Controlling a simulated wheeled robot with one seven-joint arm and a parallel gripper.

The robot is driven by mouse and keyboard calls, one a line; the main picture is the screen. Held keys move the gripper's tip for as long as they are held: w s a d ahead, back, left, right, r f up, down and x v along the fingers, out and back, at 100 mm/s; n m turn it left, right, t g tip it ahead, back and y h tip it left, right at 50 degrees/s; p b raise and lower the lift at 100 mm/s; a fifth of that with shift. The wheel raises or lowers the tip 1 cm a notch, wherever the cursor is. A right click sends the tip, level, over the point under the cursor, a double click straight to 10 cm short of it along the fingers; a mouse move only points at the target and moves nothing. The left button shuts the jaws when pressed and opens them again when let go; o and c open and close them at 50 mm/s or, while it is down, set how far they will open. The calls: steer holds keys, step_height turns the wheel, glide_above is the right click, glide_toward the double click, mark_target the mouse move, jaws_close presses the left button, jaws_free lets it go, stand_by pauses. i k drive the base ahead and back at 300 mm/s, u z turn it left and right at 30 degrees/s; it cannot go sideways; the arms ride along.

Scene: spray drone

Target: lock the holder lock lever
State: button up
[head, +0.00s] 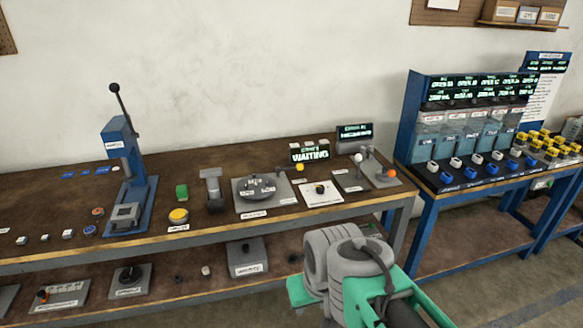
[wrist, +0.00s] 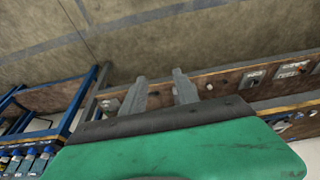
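The workbench (head: 215,227) carries a grey plate with a round fixture (head: 257,187). To its right, a lever with a white ball knob (head: 358,158) stands upright on a dark plate, and an orange ball knob (head: 390,173) sits on a grey plate at the right end. The labels are too small to read, so I cannot tell which part is the holder lock lever. My gripper (wrist: 159,76) shows in the wrist view with its two fingers apart and nothing between them. It is away from the bench-top parts; in the head view its fingers are hidden.
A blue lever press (head: 122,170) stands on the left of the bench. A yellow button (head: 178,215) and a white plate with a black knob (head: 321,191) flank the fixture. A lower shelf holds a grey box (head: 246,257).

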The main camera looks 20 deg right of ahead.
mark_target(300, 166)
steer(key=k, duration=0.65)
steer(key=z, duration=0.55)
steer(key=i, duration=1.7)
steer(key=u, duration=0.55)
